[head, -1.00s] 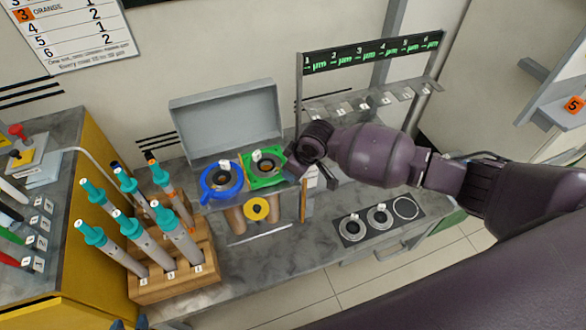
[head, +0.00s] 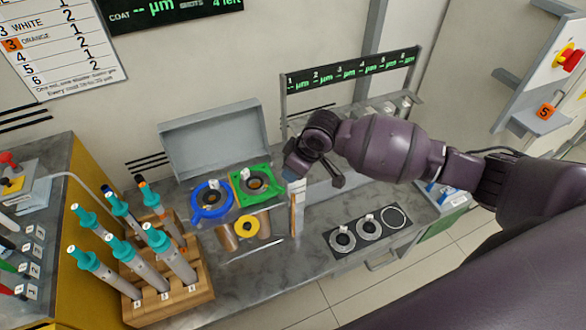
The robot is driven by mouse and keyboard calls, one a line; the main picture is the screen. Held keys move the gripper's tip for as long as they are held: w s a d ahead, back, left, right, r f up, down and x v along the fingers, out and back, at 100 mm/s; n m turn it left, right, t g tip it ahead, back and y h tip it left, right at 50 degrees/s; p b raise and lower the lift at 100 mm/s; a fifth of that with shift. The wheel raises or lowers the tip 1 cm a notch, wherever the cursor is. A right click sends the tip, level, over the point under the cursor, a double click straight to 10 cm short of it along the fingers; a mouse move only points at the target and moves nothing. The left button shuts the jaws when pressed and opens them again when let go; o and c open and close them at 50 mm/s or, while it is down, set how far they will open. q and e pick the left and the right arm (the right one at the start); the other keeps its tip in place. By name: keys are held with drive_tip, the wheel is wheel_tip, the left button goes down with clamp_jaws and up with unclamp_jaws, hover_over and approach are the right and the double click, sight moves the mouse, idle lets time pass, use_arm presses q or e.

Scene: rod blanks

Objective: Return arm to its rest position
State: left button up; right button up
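My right arm comes in from the right, and its gripper (head: 316,180) hangs over the bench just right of the green ring fixture (head: 255,182). Its fingers are spread apart, with nothing seen between them. My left gripper is out of the picture. The blue ring fixture (head: 211,200) sits beside the green one, in front of an open grey lid (head: 215,136). A yellow ring (head: 237,227) is just in front of them.
A wooden rack (head: 172,303) with several teal-capped rods stands at the front left. A black plate with round holders (head: 368,230) lies on the bench at the right. A display rack (head: 350,70) stands behind my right arm. Bare bench (head: 290,265) shows in front.

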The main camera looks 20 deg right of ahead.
idle(0.3)
drive_tip(key=w+a+r+n+t+y, duration=0.1)
drive_tip(key=w+a+r+t+y, duration=0.3)
drive_tip(key=r+t, duration=0.3)
drive_tip(key=s+d+f+m+h, duration=0.2)
drive_tip(key=s+d+f, duration=0.2)
drive_tip(key=s, duration=0.5)
drive_tip(key=s+d+f+m+h, duration=0.2)
drive_tip(key=s+d+f+m, duration=0.1)
drive_tip(key=s+f, duration=0.4)
drive_tip(key=s+d+f+m+t+h, duration=0.1)
drive_tip(key=s+d+f+m+h, duration=0.2)
drive_tip(key=s+f, duration=0.3)
drive_tip(key=s+d, duration=0.1)
drive_tip(key=s, duration=0.4)
drive_tip(key=shift+s+d, duration=0.35)
drive_tip(key=shift+d, duration=0.05)
drive_tip(key=shift+f, duration=0.1)
